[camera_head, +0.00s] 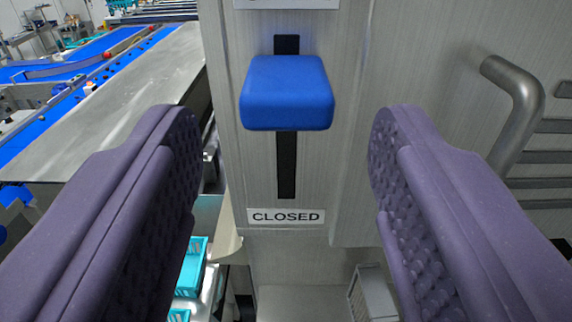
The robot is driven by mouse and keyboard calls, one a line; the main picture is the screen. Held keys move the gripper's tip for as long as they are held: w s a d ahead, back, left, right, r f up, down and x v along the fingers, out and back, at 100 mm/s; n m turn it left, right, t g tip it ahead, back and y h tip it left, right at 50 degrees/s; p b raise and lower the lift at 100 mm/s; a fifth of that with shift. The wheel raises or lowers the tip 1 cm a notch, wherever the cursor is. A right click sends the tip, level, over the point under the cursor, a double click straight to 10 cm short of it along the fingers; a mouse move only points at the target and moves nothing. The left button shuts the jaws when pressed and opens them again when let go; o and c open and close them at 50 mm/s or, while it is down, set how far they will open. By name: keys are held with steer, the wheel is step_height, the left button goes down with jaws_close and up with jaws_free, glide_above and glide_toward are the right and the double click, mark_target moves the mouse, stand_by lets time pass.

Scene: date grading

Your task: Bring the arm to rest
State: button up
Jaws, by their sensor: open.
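My gripper (286,150) fills the lower half of the view, its two purple textured fingers wide apart at left and right. Nothing is between the fingers in contact with them. Beyond the gap, a blue block-shaped handle (287,92) sits near the top of a black vertical slot (286,165) in a brushed metal panel (350,60). A label reading "CLOSED" (286,217) is below the slot's lower end. The handle appears apart from both fingers.
A curved metal bar handle (520,110) juts out at right, near horizontal slats (545,155). A steel table (130,95) and blue conveyor belts (90,50) run along the left. A turquoise crate (192,266) stands below left. A grey box-like part (372,292) is at lower right.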

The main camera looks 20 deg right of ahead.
steer(key=shift+f, duration=0.1)
steer(key=shift+w+a+f+y+b, duration=0.2)
steer(key=shift+f+y+b, duration=0.1)
steer(key=shift+b, duration=0.75)
step_height(320, 180, down, 5)
steer(key=a+n+y+b, duration=0.35)
steer(key=y+b, duration=0.35)
steer(key=b, duration=1.2)
steer(key=s+d+f+g+h+b, duration=0.1)
steer(key=s+d+f+h+b, duration=0.1)
steer(key=s+d+f+b, duration=0.4)
steer(key=s+b, duration=0.4)
steer(key=b, duration=0.6)
steer(key=shift+s+d+g, duration=0.25)
steer(key=shift+d+g, duration=0.15)
steer(key=shift+f, duration=0.15)
